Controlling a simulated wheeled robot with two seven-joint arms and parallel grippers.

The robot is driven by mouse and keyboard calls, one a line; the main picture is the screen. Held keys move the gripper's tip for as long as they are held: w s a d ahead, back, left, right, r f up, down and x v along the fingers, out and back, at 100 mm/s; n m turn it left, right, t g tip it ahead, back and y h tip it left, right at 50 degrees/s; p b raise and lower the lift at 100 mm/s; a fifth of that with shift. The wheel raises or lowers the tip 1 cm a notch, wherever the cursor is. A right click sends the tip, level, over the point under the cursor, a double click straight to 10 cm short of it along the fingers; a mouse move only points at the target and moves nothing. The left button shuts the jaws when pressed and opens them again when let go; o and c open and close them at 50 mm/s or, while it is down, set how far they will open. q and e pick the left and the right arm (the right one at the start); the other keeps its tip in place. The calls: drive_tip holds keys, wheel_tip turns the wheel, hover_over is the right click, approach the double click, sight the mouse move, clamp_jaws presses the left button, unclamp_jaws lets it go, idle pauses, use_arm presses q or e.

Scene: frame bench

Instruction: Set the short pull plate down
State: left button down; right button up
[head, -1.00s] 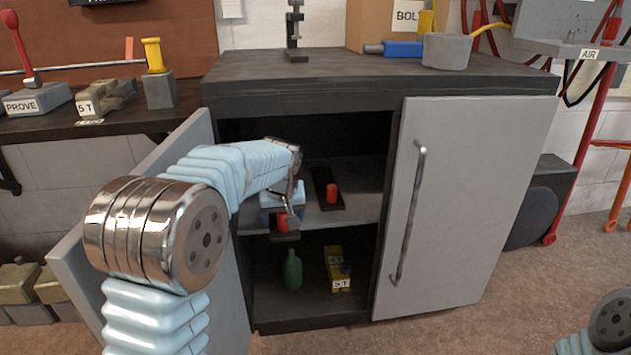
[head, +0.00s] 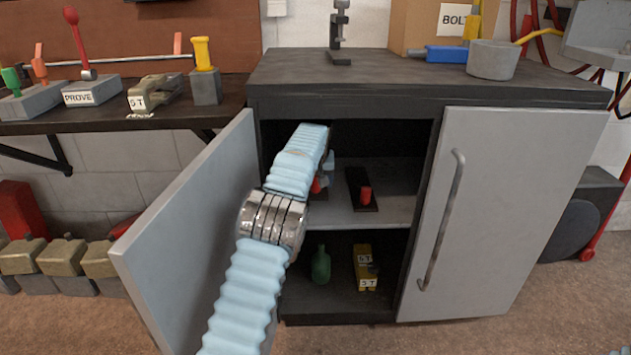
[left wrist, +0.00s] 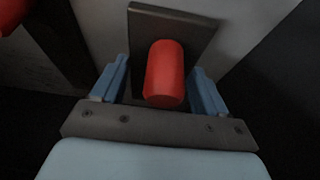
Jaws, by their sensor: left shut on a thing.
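My left gripper (head: 322,172) is inside the open cabinet, above the left part of the middle shelf (head: 390,208), partly hidden by my arm. It is shut on the red knob of the short pull plate (head: 316,186). In the left wrist view the red knob (left wrist: 164,72) sits between the blue fingers (left wrist: 158,88), with its dark plate (left wrist: 172,22) behind it. I cannot tell whether the plate touches the shelf. A second dark plate with a red knob (head: 365,194) lies on the shelf to the right.
The left door (head: 190,230) stands open beside my arm; the right door (head: 490,220) covers the cabinet's right side. A green bottle (head: 321,265) and a yellow 5T block (head: 365,268) stand on the cabinet floor. Some shelf right of the second plate is bare.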

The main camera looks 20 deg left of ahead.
use_arm(q)
drive_tip(key=shift+f+b, duration=0.55)
drive_tip(key=shift+b, duration=0.05)
drive_tip(key=shift+f, duration=0.7)
unclamp_jaws()
